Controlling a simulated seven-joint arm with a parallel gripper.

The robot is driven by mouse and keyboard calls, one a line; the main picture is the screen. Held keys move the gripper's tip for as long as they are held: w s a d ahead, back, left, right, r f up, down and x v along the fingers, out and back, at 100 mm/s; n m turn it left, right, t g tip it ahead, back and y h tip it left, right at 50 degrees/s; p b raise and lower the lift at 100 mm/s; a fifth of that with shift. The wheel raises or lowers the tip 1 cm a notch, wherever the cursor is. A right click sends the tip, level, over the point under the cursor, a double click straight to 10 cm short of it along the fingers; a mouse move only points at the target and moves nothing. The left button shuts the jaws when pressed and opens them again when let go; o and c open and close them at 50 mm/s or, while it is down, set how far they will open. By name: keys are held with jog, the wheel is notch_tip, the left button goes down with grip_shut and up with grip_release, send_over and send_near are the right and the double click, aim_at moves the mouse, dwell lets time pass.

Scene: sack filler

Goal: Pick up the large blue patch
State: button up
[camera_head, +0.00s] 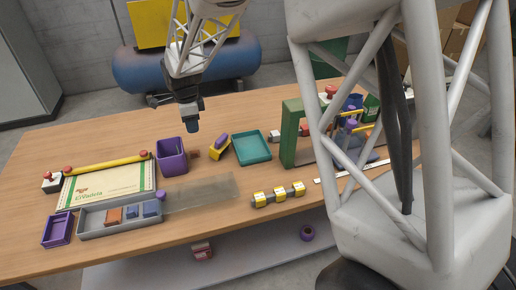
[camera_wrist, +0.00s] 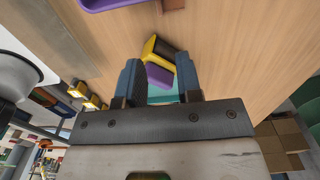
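Two blue patches lie in the right part of a grey tray (camera_head: 93,231) in the head view. The right one (camera_head: 152,208) looks slightly larger than the left one (camera_head: 133,211). An orange patch (camera_head: 114,215) lies to their left. My gripper (camera_head: 193,127) is up above the table, behind and to the right of the tray, well apart from the patches. In the wrist view my gripper (camera_wrist: 158,78) has its fingers spread with nothing held. A yellow and purple object lies below, between the fingertips. No blue patch can be made out in the wrist view.
A purple bin (camera_head: 172,163) stands behind the tray. A sack (camera_head: 108,186) lies flat behind it, with a yellow bar (camera_head: 110,164) beyond. A teal tray (camera_head: 251,148), the yellow and purple object (camera_head: 219,146) and a green frame (camera_head: 289,135) stand to the right.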

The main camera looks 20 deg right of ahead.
jog(key=s+d+r+n, duration=0.4)
jog(key=s+d+r, duration=0.2)
jog(key=s+r, duration=0.25)
jog(key=s+d+r+n+t, duration=0.1)
jog(key=s+d+n, duration=0.2)
jog(key=s, duration=0.7)
jog(key=s+d+r+n, duration=0.1)
jog(key=s+d+n, duration=0.3)
jog(key=s, duration=0.6)
jog(key=s+d+r+n+t, duration=0.1)
jog(key=s+d+r+n, duration=0.1)
jog(key=s+n, duration=0.4)
jog(key=s+d, duration=0.1)
jog(key=s, duration=0.3)
jog(key=shift+d+n+t, duration=0.15)
jog(key=shift+n+t, duration=0.15)
jog(key=shift+n, duration=0.1)
jog(key=shift+o, duration=0.5)
jog(key=shift+r, duration=0.1)
